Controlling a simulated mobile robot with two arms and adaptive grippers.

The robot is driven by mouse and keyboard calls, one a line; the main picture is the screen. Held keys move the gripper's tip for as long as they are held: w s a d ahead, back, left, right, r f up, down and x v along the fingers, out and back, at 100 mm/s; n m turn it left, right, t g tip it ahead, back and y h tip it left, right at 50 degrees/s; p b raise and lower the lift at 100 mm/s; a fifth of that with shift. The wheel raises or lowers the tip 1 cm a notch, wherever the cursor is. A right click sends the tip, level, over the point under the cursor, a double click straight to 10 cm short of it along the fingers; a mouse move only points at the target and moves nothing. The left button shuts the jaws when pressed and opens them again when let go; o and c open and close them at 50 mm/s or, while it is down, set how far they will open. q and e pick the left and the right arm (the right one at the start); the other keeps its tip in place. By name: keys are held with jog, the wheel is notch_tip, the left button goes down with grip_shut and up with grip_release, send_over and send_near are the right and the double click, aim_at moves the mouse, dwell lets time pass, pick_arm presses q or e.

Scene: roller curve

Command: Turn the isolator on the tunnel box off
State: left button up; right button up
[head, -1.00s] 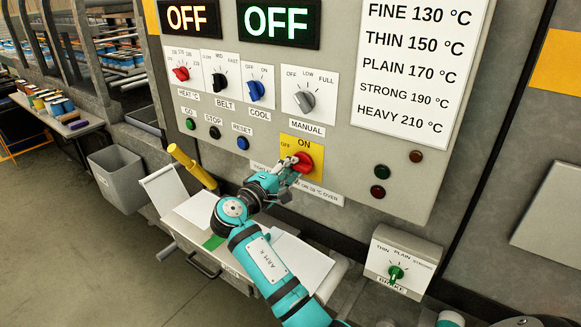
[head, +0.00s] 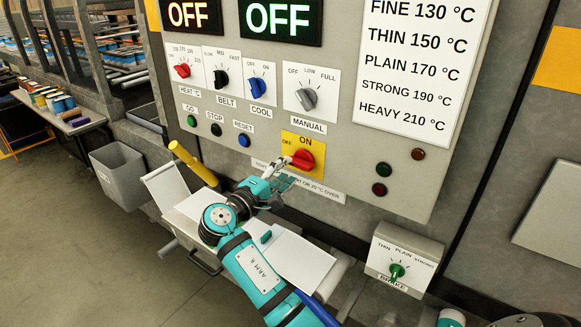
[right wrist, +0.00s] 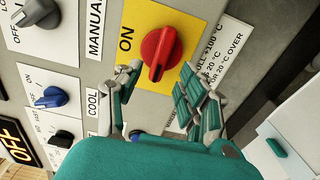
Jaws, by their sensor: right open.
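The isolator is a red rotary knob (head: 304,160) on a yellow plate (head: 289,138) marked OFF at the left and ON at the top. In the head view its bar lies crosswise, toward the OFF side. The knob also shows in the right wrist view (right wrist: 160,55), with its bar across the direction of the ON mark. My right gripper (head: 281,172) is open and empty, just below and left of the knob. In the right wrist view its fingers (right wrist: 160,92) are spread apart, with the knob just beyond the gap. My left gripper is not in view.
Above the isolator are a grey manual knob (head: 306,98) and a blue cool knob (head: 257,88). A yellow handle (head: 193,163) sticks out at the left. A brake box (head: 401,262) stands at lower right, and a grey bin (head: 119,175) at left.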

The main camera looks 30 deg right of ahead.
jog(key=v, duration=0.8)
jog(key=shift+a, duration=0.35)
jog(key=shift+s, duration=0.15)
